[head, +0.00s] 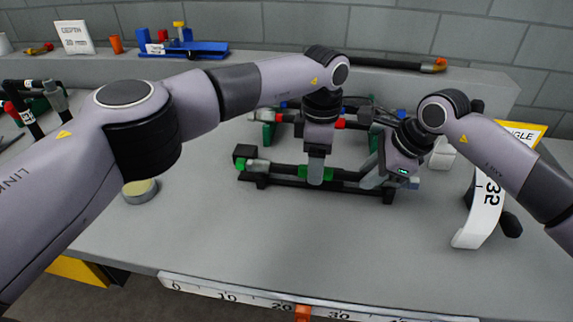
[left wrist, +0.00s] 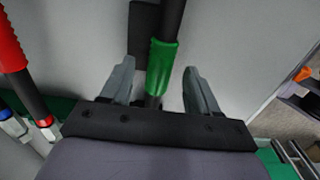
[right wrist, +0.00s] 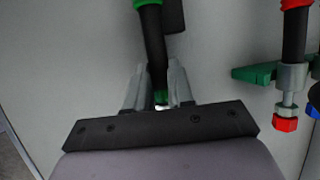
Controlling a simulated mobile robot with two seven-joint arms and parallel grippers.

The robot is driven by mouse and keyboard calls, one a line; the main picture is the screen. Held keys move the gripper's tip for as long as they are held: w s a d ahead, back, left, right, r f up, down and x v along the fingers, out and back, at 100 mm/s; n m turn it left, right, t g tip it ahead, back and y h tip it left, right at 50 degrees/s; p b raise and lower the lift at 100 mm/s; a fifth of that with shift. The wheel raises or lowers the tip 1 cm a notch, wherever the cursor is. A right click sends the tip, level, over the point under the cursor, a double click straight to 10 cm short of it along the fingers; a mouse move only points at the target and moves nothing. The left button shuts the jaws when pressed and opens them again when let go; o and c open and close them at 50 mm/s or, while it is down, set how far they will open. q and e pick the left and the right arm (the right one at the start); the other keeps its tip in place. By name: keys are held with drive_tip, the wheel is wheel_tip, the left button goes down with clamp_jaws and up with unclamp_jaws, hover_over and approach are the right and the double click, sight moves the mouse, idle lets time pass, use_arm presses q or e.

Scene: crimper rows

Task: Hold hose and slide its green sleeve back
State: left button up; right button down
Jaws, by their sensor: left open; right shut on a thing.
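The black hose lies along a low black rack (head: 262,180) in the front row of the table. Its green sleeve (left wrist: 162,67) sits around the hose between the two fingers of my left gripper (left wrist: 165,88), which is open and straddles it; the sleeve also shows in the head view (head: 303,172). Whether a finger touches the sleeve I cannot tell. My right gripper (right wrist: 160,88) is shut on the hose (right wrist: 152,45) near its right end. In the right wrist view the green sleeve (right wrist: 148,3) shows at the top edge.
A second hose with a red sleeve (left wrist: 8,45) lies in the row behind, close to my grippers. A white curved gauge (head: 480,215) stands at the right. A round tin (head: 140,191) is at the left. A ruler (head: 230,295) runs along the front edge. The front table is mostly clear.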

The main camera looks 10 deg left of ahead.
drive_tip(key=shift+a, duration=0.1)
use_arm(q)
wheel_tip(320, 180, up, 11)
drive_tip(key=shift+f, duration=0.15)
use_arm(e)
drive_tip(key=c, duration=0.9)
unclamp_jaws()
